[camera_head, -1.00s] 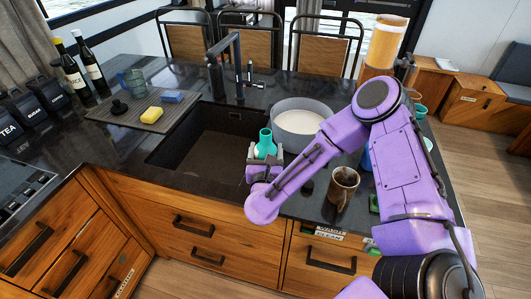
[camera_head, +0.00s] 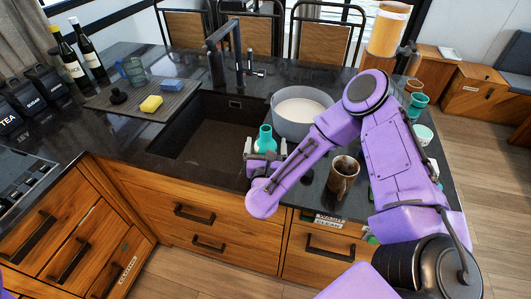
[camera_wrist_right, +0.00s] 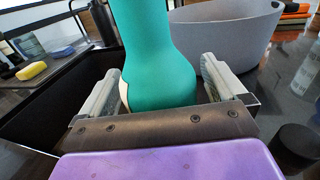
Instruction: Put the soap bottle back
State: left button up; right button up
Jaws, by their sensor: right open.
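The teal soap bottle (camera_head: 265,140) stands upright by the counter's front, near the sink's right edge and in front of the grey bowl. In the right wrist view the bottle (camera_wrist_right: 157,55) fills the middle, its top cut off by the frame. My right gripper (camera_head: 264,159) is open, with its pale fingers on either side of the bottle's lower part. The bottle's base is hidden behind the gripper. My left gripper is not in view.
The dark sink (camera_head: 207,137) lies to the left and the grey bowl (camera_head: 302,112) behind. A brown mug (camera_head: 343,176) stands right of the gripper. A ribbed board (camera_head: 135,101) holds a yellow sponge (camera_head: 151,103) and a blue sponge (camera_head: 172,86). Several cups stand on the right.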

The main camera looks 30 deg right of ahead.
jog(key=b+v, duration=0.3)
jog(key=shift+s+a+f, duration=0.2)
jog(key=shift+f, duration=0.1)
jog(key=b+v, duration=0.3)
jog(key=v, duration=0.4)
jog(key=shift+s+a+r+b, duration=0.15)
jog(key=shift+a+b, duration=0.15)
jog(key=shift+a, duration=0.05)
jog(key=shift+s+a+r, duration=0.1)
jog(key=shift+s+r, duration=0.05)
jog(key=shift+s, duration=0.3)
